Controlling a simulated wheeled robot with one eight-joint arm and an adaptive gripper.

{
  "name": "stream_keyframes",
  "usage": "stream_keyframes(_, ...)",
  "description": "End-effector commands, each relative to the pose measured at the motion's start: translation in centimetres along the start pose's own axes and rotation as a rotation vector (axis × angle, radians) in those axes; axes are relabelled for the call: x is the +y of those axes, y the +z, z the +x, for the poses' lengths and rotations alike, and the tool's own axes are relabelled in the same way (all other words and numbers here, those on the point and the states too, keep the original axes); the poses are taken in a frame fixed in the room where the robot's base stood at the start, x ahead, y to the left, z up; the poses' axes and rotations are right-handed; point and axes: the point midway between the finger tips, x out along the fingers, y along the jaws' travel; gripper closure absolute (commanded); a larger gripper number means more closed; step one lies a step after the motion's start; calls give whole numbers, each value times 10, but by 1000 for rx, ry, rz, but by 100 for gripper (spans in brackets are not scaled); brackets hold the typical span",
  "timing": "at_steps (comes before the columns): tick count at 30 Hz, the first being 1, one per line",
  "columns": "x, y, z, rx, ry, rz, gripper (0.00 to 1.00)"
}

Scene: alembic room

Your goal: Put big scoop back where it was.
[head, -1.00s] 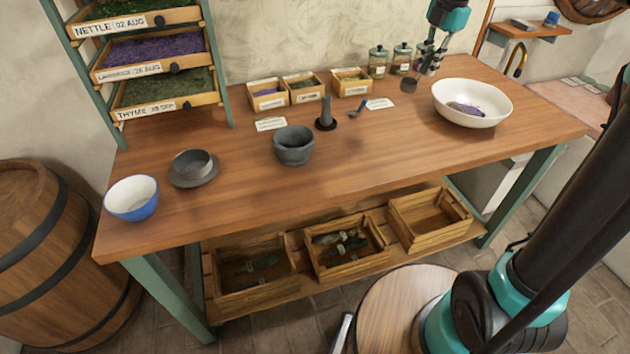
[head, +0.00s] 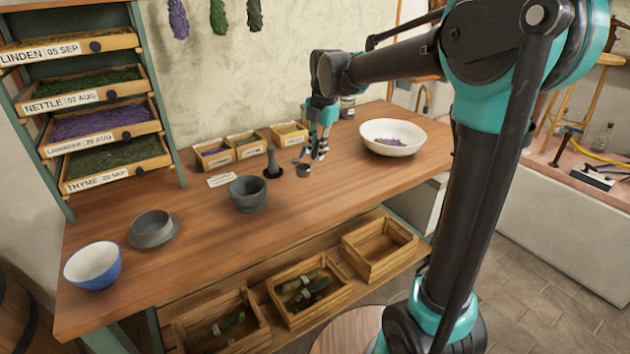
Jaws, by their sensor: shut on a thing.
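My gripper (head: 318,153) is shut on the big scoop, whose dark grey bowl (head: 303,170) shows at the fingertips in the head view. The scoop is low over the back middle of the table, just right of the black pestle (head: 273,168) and in front of the small herb boxes. I cannot tell whether the bowl touches the wood. Its handle is mostly hidden by the fingers. The small scoop and the label card on that side are hidden or too small to tell apart behind the gripper.
A grey mortar (head: 247,193) stands left of the scoop, and a white bowl (head: 392,138) with purple herb stands to the right. Herb boxes (head: 249,148) line the wall. The front table (head: 300,230) is clear.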

Motion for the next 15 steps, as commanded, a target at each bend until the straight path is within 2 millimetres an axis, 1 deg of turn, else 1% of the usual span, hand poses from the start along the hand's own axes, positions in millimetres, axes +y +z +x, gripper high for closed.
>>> stream_keyframes(1, -1, 0, 13, 0, 0, 0, 100)
stream_keyframes(3, -3, 0, 29, 0, 0, 0, 100)
stream_keyframes(6, -6, 0, 46, 0, 0, 0, 100)
stream_keyframes(9, -7, 0, 57, 0, 0, 0, 100)
stream_keyframes(13, -8, 0, 65, 0, 0, 0, 100)
stream_keyframes(15, -9, 0, 74, 0, 0, 0, 100)
